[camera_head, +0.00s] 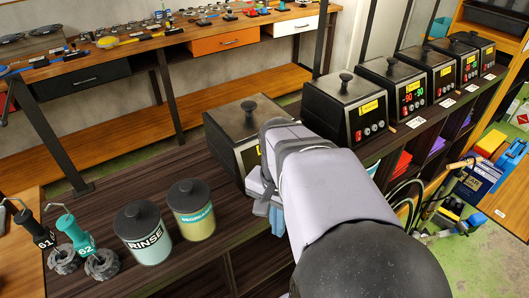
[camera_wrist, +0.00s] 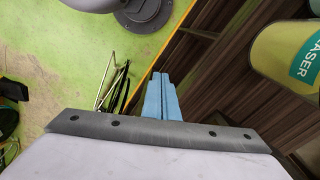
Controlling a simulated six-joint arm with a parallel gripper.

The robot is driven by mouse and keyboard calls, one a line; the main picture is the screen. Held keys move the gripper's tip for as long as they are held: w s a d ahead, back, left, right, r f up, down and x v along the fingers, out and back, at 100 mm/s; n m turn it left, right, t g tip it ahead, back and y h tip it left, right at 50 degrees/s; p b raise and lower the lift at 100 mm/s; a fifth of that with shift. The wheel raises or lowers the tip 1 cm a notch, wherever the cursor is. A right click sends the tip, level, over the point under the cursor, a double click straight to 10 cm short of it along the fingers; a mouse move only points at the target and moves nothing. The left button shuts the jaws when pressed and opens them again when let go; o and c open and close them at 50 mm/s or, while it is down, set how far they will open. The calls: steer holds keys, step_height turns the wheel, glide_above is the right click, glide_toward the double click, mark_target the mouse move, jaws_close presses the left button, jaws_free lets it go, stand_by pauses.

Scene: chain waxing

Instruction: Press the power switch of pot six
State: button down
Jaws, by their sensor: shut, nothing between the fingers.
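Several black wax pots stand in a row along the dark bench in the head view. The nearest pot (camera_head: 226,127) is partly hidden by my arm, including much of its front. The second pot (camera_head: 330,99), third pot (camera_head: 384,75) and farthest pot (camera_head: 474,40) show front panels with yellow labels and small controls. The pot numbers are too small to read, so I cannot tell which is pot six. My gripper (camera_wrist: 160,76) has its blue fingers shut and empty in the wrist view, over the bench's front edge. In the head view it is mostly behind my arm, before the nearest pot.
A RINSE can (camera_head: 142,232) and a degreaser can (camera_head: 191,209) stand left of the nearest pot. Two brushes or tools marked 61 (camera_head: 40,236) and 62 (camera_head: 76,233) are farther left. Shelves with coloured items lie under the pots.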

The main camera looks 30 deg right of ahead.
steer(key=w+d+r+m+t+p, duration=0.1)
steer(key=w+d+r+m+p, duration=0.1)
steer(key=r, duration=0.5)
steer(key=w+d+r+m+t+p, duration=0.2)
steer(key=r+m+p, duration=0.1)
steer(key=r, duration=0.5)
steer(key=shift+w+t+p, duration=0.3)
steer(key=shift+w+p, duration=0.1)
steer(key=shift+p, duration=0.25)
steer(key=shift+f, duration=0.1)
steer(key=shift+w+f+p, duration=0.35)
steer(key=shift+w+f, duration=0.75)
steer(key=shift+f, duration=0.6)
steer(key=shift+w+f+p, duration=0.35)
steer(key=shift+w+f, duration=0.8)
steer(key=shift+f, duration=0.6)
steer(key=shift+w+f+p, duration=0.35)
steer(key=shift+w+f, duration=0.75)
steer(key=shift+f, duration=0.6)
steer(key=shift+r, duration=0.15)
